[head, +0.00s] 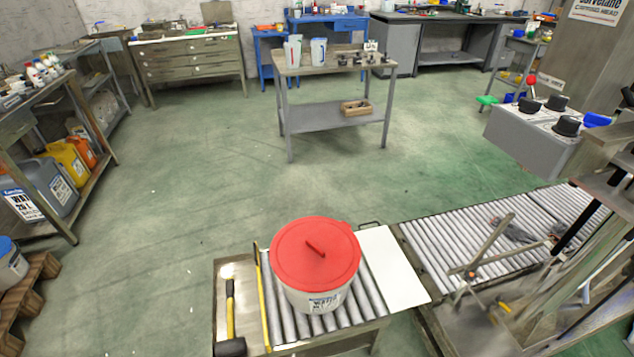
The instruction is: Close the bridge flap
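A flat white panel (393,262), which looks like the bridge flap, is at the right end of a short roller table (375,326). It lies beside the roller conveyor (462,240). A small dark handle (369,224) shows at its far edge. I cannot tell whether the panel touches the conveyor or how far it is tilted. A white bucket (322,300) with a red lid (315,253) stands on the rollers left of the panel and hides part of them. Neither of my grippers is in view.
A yellow-handled mallet (230,318) and a yellow bar (262,298) lie left of the bucket. A metal frame (485,260) stands over the conveyor, with a grey control box (535,135) above. The green floor (210,165) beyond is clear up to a grey table (330,116).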

